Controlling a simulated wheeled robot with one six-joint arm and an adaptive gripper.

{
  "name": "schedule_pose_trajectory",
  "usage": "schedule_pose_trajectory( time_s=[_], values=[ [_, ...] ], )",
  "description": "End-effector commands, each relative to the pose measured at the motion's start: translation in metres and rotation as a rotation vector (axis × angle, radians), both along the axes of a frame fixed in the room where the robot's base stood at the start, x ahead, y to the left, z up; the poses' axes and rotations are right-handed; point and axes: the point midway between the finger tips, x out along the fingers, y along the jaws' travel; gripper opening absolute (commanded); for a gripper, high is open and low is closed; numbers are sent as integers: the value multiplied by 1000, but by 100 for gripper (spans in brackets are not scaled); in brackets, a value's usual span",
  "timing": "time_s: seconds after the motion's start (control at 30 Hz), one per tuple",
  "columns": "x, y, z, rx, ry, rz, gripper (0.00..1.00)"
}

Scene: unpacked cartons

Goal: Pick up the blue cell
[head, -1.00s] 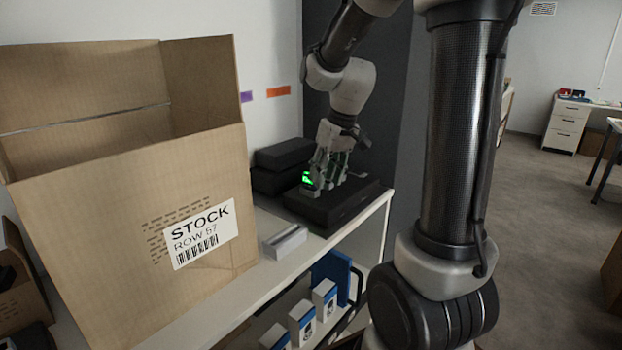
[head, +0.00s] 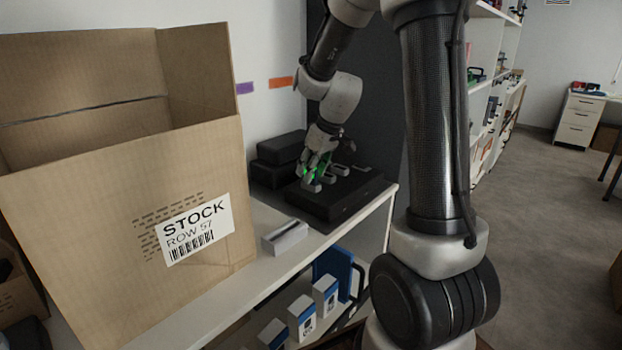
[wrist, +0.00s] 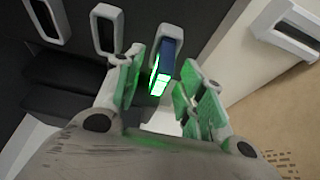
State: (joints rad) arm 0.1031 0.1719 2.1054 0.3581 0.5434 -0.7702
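The blue cell (wrist: 167,53) stands in a grey-rimmed slot in the upper middle of the wrist view, with a bright green lit face. My gripper (wrist: 164,66) is open, its green-padded fingers to either side of the cell with small gaps visible. In the head view my gripper (head: 318,168) is down at the front left of the black charger block (head: 335,204) on the shelf. There the cell is mostly hidden by the fingers; only a green glow shows.
Empty grey slots (wrist: 106,27) line the block beside the cell. A separate grey holder (head: 285,238) lies on the white shelf in front. A large open carton (head: 110,210) stands at left. Black boxes (head: 280,149) sit behind the block. Blue-white packs (head: 302,316) stand on the lower shelf.

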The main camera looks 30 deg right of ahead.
Motion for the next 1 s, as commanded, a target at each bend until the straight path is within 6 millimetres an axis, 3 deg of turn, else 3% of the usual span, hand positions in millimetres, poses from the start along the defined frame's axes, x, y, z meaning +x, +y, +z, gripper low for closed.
schedule_pose_trajectory(
  time_s=[0.3, 0.53, 0.87, 1.0],
  values=[
    [3, 1, -8, 0, -1, 0, 39],
    [3, 1, -8, 0, -1, 0, 0],
    [3, 1, -6, 0, -1, 0, 0],
    [4, 1, 9, -1, -5, 1, 0]
  ],
)
